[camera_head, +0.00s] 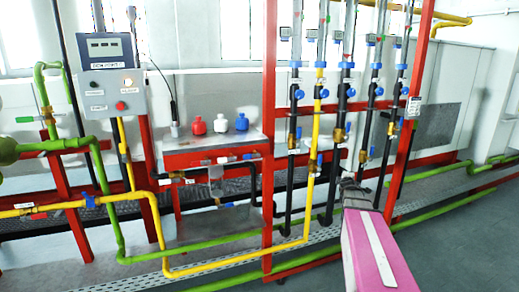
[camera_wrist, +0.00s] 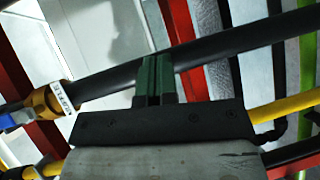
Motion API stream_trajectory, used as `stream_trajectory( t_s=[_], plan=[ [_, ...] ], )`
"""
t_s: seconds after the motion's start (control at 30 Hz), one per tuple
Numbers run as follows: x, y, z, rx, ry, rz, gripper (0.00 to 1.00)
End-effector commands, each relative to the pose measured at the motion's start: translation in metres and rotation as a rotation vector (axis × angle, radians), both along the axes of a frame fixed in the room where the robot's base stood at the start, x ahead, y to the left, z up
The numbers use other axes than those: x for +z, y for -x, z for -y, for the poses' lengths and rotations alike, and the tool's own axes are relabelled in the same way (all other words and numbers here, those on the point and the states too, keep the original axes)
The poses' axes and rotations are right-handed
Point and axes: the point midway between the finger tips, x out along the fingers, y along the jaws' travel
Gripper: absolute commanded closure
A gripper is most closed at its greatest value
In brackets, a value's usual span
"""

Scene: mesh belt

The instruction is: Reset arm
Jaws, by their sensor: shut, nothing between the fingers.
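My gripper (camera_wrist: 154,80) shows in the wrist view with its two green fingers together and nothing between them. A black pipe (camera_wrist: 105,80) runs across the wrist view near the fingertips; I cannot tell whether they touch it. In the head view my arm, with a pink panel, comes up from the bottom right. Its end (camera_head: 350,183) is in front of the black vertical pipes, and the fingers are too small to make out there.
A red frame post (camera_head: 268,130) and vertical pipes with blue fittings (camera_head: 296,94) stand close around my arm. A control box (camera_head: 107,78) is at left. Red, white and blue bottles (camera_head: 220,124) stand on a shelf. Grey floor (camera_head: 465,220) is clear at right.

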Motion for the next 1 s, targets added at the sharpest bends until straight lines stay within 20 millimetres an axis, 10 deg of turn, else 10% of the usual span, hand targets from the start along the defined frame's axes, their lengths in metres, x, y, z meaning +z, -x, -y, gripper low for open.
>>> stream_trajectory(
  t_s=[0.43, 0.7, 1.0],
  plan=[
    [-0.153, 0.182, -0.156, -0.546, -0.913, -0.618, 1.0],
    [-0.18, 0.284, -0.219, -0.925, -1.113, -0.877, 1.0],
    [-0.183, 0.305, -0.23, -1.022, -1.136, -0.927, 1.0]
  ],
)
